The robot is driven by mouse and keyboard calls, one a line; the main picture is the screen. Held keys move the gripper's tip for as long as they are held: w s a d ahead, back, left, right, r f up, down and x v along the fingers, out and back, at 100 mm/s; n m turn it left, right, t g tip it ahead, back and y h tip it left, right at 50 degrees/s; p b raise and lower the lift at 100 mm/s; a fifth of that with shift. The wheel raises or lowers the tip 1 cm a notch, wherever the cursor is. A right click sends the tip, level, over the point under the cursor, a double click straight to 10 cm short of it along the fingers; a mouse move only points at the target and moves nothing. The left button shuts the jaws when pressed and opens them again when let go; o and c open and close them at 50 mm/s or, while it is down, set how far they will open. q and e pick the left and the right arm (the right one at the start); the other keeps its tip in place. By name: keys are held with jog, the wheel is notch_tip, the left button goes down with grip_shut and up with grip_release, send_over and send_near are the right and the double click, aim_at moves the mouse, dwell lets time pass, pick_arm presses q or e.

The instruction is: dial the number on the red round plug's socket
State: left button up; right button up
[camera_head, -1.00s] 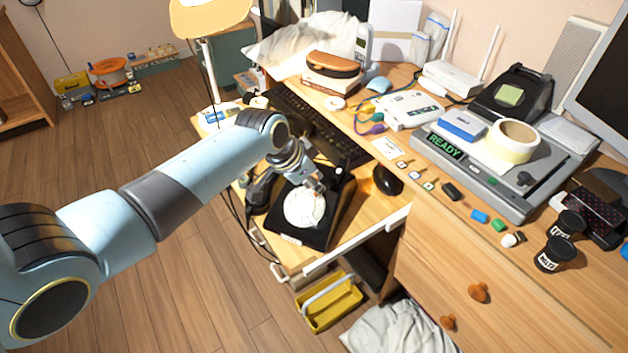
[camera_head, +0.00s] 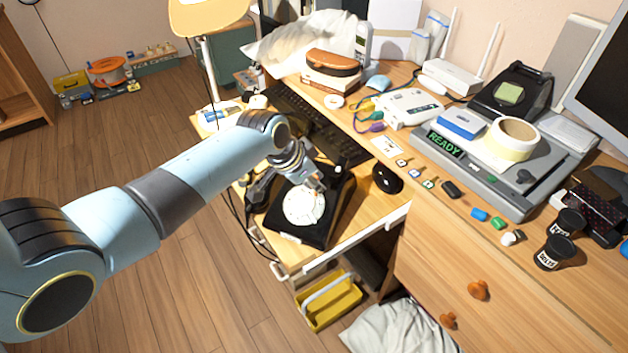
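A black dial phone (camera_head: 327,226) with a pale round dial (camera_head: 304,208) sits on the lower pull-out surface. My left gripper (camera_head: 317,186) reaches in from the left and its tip is over the upper right part of the dial. I cannot tell whether it touches the dial or how its fingers stand. A white box (camera_head: 408,108) stands on the desk, with a purple plug (camera_head: 371,126) and a green plug (camera_head: 376,116) on cables beside it. No red round plug can be made out, and socket numbers are too small to read. My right gripper is out of view.
A yellow caddy (camera_head: 331,303) is below.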

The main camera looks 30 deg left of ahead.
pick_arm(q)
jog(key=shift+d, duration=0.1)
dwell(0.3)
jog(key=shift+s+d+f+p, duration=0.1)
jog(key=shift+s+d+p, duration=0.25)
jog(key=shift+d, duration=0.1)
jog(key=shift+f, duration=0.1)
jog(key=shift+s+d+f+p, duration=0.2)
jog(key=shift+s+d+p, duration=0.15)
jog(key=shift+s, duration=0.1)
